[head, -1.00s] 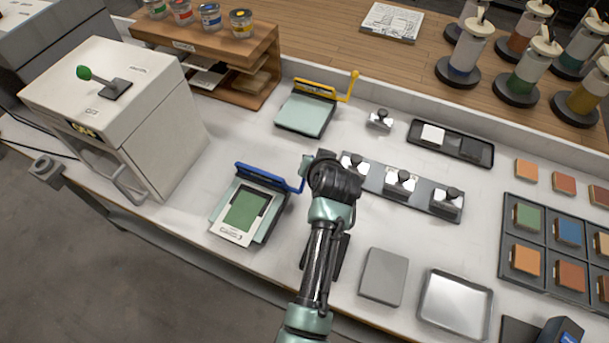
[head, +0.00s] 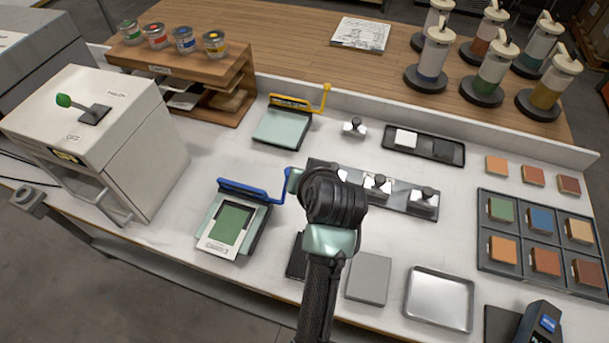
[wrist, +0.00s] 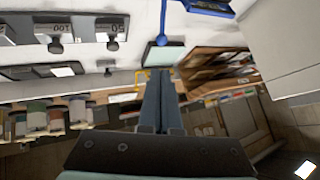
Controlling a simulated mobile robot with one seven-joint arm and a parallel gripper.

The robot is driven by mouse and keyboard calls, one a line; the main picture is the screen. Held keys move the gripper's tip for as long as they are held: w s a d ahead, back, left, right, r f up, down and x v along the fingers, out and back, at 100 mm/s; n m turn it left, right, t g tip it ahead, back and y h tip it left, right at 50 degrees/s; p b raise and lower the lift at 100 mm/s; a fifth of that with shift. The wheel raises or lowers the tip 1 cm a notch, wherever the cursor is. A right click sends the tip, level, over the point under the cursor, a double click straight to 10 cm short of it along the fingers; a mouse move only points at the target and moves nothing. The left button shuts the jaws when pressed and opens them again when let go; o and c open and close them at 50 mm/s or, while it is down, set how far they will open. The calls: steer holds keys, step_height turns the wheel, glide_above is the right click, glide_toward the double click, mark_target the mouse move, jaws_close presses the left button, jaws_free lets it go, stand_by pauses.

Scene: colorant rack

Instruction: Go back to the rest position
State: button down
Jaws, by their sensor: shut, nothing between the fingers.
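My gripper is best seen in the wrist view (wrist: 163,75), where its two dark fingers lie together with nothing between them. In the head view my dark wrist covers most of the gripper. There my wrist is above the middle of the bench, to the right of the blue-handled press (head: 238,222). It overlaps the left end of the row of metal weights (head: 377,186) in the picture. No contact with anything on the bench shows.
A white box with a green lever (head: 105,130) stands at left. Can shelf (head: 190,65), yellow-handled press (head: 283,127) and pump bottles (head: 490,80) are behind. Grey plate (head: 369,278), metal tray (head: 440,298) and swatch rack (head: 540,240) are at right. Open bench lies between the presses.

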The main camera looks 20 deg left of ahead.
steer(key=w+d+r+t+h+b, duration=0.1)
steer(key=w+d+r+t, duration=0.3)
steer(key=r, duration=0.9)
steer(key=s+d+r+t+b, duration=0.15)
steer(key=r+t, duration=0.35)
steer(key=r, duration=0.9)
steer(key=s+d+r+t+h, duration=0.1)
steer(key=s+d+r+t, duration=0.1)
steer(key=s+r, duration=0.3)
steer(key=s+d+r+t+h, duration=0.1)
steer(key=s+r+t, duration=0.4)
steer(key=r, duration=0.6)
steer(key=s+d+r+m+t+h, duration=0.1)
steer(key=s+d+r+t, duration=0.2)
steer(key=s+r, duration=0.2)
step_height(320, 180, up, 4)
steer(key=shift+d+f+t+h+b, duration=0.2)
steer(key=shift+t+h+b, duration=0.1)
